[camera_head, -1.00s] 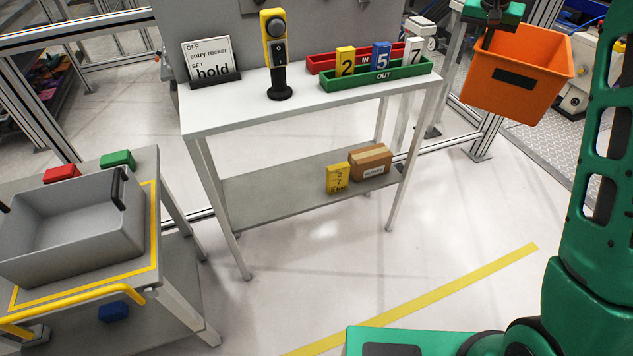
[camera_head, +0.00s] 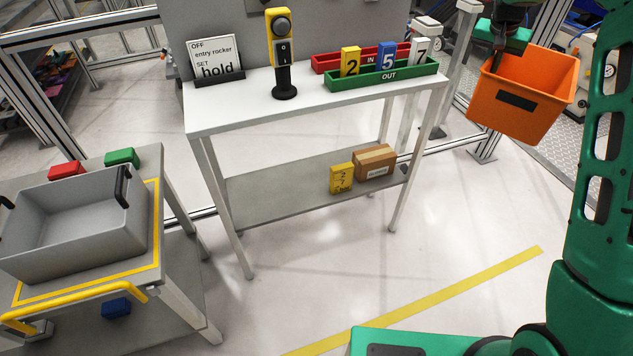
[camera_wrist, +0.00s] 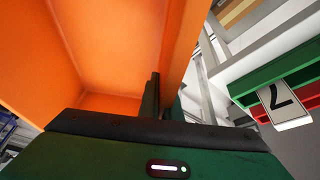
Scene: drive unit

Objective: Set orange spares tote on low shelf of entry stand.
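The orange spares tote (camera_head: 525,98) hangs in the air at the upper right of the head view, right of the entry stand. My gripper (camera_head: 499,50) is at its upper left rim, with a dark finger over the wall. In the wrist view the gripper (camera_wrist: 155,95) has the tote wall (camera_wrist: 180,45) between its fingers, and the tote's inside (camera_wrist: 110,40) shows at the left. The entry stand (camera_head: 250,117) is a white table. Its low shelf (camera_head: 265,200) is grey and bare on the left and middle.
A carton (camera_head: 374,162) and a yellow numbered box (camera_head: 341,178) stand on the right part of the low shelf. The stand's top bears a sign (camera_head: 216,62), a switch post (camera_head: 282,55) and green tray (camera_head: 350,84). A cart with a grey tote (camera_head: 80,235) stands at left.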

